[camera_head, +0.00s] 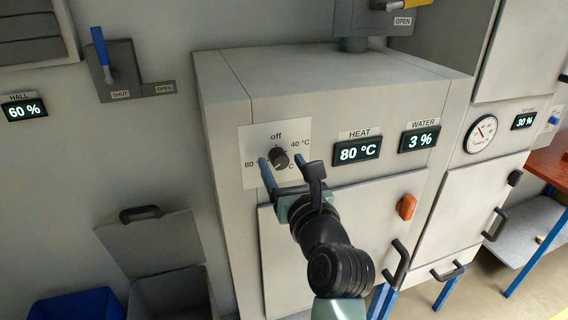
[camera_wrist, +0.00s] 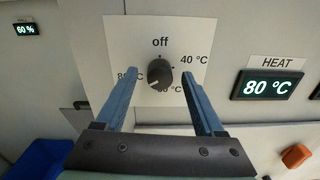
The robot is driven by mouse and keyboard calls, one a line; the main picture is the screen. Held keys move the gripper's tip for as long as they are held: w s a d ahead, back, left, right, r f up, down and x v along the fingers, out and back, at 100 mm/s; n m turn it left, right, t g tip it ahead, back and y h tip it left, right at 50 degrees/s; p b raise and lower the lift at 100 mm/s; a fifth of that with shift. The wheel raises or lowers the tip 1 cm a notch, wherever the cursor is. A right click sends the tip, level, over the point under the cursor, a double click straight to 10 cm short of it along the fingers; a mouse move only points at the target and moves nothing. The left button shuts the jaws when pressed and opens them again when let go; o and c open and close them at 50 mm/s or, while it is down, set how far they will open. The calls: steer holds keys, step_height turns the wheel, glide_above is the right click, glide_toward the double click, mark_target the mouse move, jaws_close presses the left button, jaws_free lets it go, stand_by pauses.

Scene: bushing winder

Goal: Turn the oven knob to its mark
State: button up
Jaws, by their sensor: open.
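The oven knob (camera_head: 280,158) is a round black dial on a white scale plate (camera_head: 248,138) on the oven front. In the wrist view the knob (camera_wrist: 160,74) is in the middle of the plate, and its light pointer line seems to point to the lower left. The plate reads "off" at the top, 40 °C at right, 80 at left, and a partly hidden label below. The HEAT display (camera_head: 358,151) shows 80 °C. My gripper (camera_head: 282,161) is open, with a blue finger on each side of the knob, apart from it; their exact depth is unclear.
The WATER display (camera_head: 419,138) reads 3 %. An orange knob (camera_head: 406,207) and a dark door handle (camera_head: 396,263) are to the right of my wrist. A lever (camera_head: 104,62) with SHUT and OPEN labels is on the left wall.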

jaws_close()
stand_by(0.3)
